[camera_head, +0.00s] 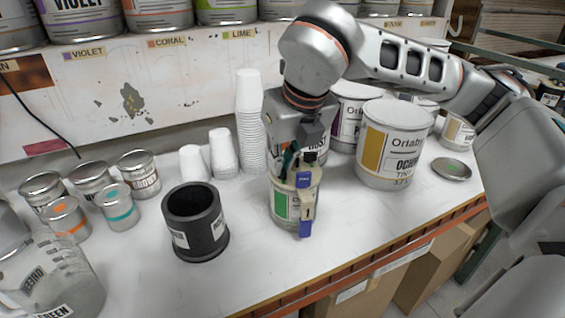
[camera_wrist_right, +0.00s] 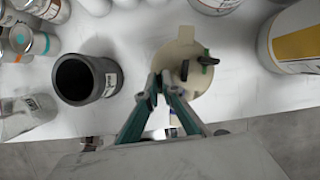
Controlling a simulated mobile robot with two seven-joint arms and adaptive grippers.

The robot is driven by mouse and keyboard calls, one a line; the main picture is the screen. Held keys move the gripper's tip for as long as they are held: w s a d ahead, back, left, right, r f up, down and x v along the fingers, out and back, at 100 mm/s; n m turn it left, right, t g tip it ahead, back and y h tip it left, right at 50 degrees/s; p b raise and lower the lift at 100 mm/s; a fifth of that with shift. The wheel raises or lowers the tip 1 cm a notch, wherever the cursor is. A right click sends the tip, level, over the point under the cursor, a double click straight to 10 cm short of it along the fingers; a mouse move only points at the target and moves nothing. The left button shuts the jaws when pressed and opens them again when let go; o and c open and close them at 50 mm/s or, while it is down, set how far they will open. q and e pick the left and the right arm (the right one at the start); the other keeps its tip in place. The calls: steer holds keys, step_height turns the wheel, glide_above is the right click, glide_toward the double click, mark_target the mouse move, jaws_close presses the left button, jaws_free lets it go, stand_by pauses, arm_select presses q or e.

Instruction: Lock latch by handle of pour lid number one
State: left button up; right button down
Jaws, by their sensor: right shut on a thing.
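A small can (camera_head: 283,208) with a green-marked label stands near the front of the white bench. Its cream pour lid (camera_wrist_right: 186,62) shows in the right wrist view, with a dark upright part and a small green part on top. A latch strip with blue ends (camera_head: 306,228) hangs down the can's front side. My right gripper (camera_wrist_right: 160,82) is over the lid's near edge, its teal fingers close together on the latch handle. In the head view the gripper (camera_head: 293,160) comes down from above and hides much of the lid. The pinched part is mostly hidden. My left gripper is not in view.
A black pot (camera_head: 196,235) stands left of the can. Stacked white cups (camera_head: 249,120) are behind it. A large ochre can (camera_head: 392,150) stands close on the right. Small tins (camera_head: 117,205) and a clear jug (camera_head: 55,285) are at left. The bench's front edge is near.

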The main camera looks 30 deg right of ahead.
steer(key=shift+m+h, duration=0.3)
steer(key=shift+m, duration=0.2)
steer(key=c, duration=2.2)
jaws_free()
